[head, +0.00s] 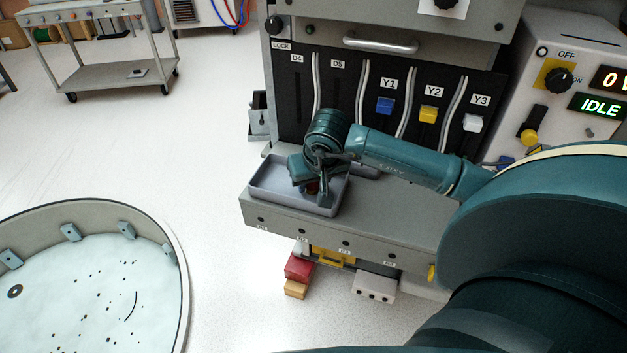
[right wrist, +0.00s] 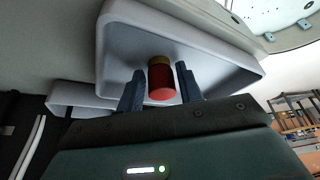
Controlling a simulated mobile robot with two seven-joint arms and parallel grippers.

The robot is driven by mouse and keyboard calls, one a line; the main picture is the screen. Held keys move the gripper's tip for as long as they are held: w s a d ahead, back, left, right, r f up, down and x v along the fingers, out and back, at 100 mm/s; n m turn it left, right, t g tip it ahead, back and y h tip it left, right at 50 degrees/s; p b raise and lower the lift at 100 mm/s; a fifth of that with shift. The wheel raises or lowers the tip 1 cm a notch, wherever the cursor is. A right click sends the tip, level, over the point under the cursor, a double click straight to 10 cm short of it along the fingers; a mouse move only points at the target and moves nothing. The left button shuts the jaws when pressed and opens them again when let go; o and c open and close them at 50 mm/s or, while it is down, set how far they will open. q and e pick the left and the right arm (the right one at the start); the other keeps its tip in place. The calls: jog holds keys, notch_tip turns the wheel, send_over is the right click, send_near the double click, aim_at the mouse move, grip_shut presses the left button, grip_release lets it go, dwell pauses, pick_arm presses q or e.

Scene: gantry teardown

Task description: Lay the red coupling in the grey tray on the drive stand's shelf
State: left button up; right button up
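The grey tray (head: 262,194) sits on the drive stand's shelf (head: 345,228) near its left end. My right gripper (head: 318,186) reaches down into the tray's right part. In the right wrist view the red coupling (right wrist: 161,82), with a brass-coloured end, is between the two fingers of the right gripper (right wrist: 161,86). Narrow gaps show on both sides of it, so the fingers look open around it. The coupling appears to lie in the tray (right wrist: 116,42); its contact with the floor is hard to see. In the head view the coupling (head: 312,188) is mostly hidden. My left gripper is out of view.
Behind the shelf stands a panel with a blue (head: 385,105), a yellow (head: 428,114) and a white slider (head: 472,122). Red (head: 298,267) and orange blocks show below the shelf front. A round basin (head: 90,280) is at lower left, a cart (head: 100,70) at upper left.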

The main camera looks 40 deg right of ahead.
jog(key=shift+o, duration=1.3)
jog(key=shift+r, duration=0.1)
